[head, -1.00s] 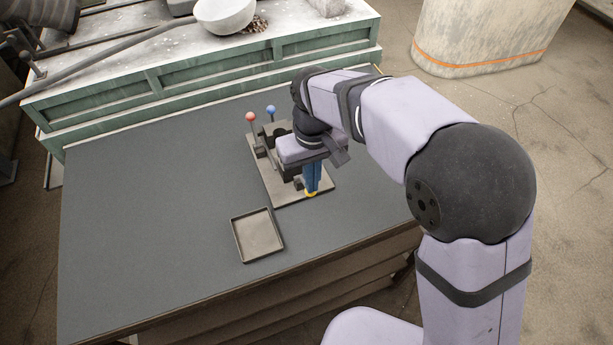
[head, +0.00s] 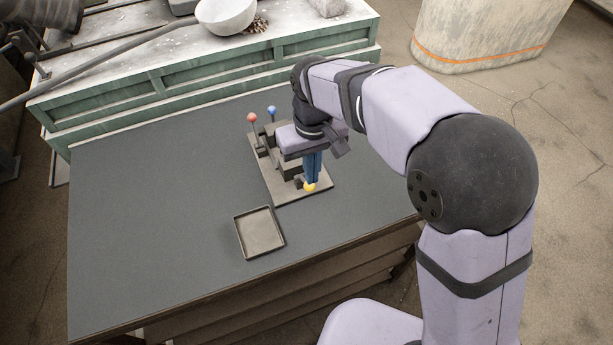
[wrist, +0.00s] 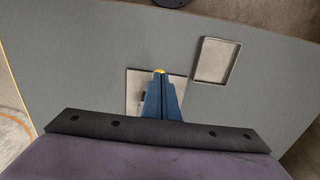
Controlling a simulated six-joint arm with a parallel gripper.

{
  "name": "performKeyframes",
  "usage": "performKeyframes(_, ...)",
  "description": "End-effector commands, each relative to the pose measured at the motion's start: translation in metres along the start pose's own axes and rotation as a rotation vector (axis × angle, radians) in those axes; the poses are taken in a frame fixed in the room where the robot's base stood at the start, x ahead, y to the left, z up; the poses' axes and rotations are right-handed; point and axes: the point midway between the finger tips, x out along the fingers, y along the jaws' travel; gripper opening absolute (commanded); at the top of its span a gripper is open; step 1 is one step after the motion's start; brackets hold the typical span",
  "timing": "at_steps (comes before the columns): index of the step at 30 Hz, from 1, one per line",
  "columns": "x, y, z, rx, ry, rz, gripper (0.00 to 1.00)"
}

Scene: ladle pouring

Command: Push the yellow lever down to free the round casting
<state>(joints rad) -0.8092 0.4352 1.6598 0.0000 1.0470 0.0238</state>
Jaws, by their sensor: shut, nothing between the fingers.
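The yellow lever's round knob (head: 310,187) shows at the front right of a brown base plate (head: 290,196). It also shows in the wrist view (wrist: 159,71), just past my fingertips. My gripper (head: 312,180) is shut and empty, with its blue fingers pointing down right at the yellow knob. I cannot tell whether they touch it. Two other levers stand upright at the back of the plate, one with a red knob (head: 252,118) and one with a blue knob (head: 271,110). The round casting is not clearly visible; my gripper body hides part of the fixture.
An empty shallow tray (head: 237,235) lies on the dark grey table (head: 140,220), front left of the plate. The left side of the table is clear. Behind the table stands a green bench (head: 210,74) with a white bowl (head: 225,14).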

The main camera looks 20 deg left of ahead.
Motion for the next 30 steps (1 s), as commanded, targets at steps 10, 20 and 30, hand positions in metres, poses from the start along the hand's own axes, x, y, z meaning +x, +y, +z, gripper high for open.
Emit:
performKeyframes(10,-0.043,0.000,0.000,0.000,0.001,0.000,0.00)
performKeyframes(20,-0.048,0.000,0.000,0.000,0.001,0.000,0.00)
performKeyframes(30,-0.048,0.000,-0.004,-0.004,0.015,0.000,0.00)
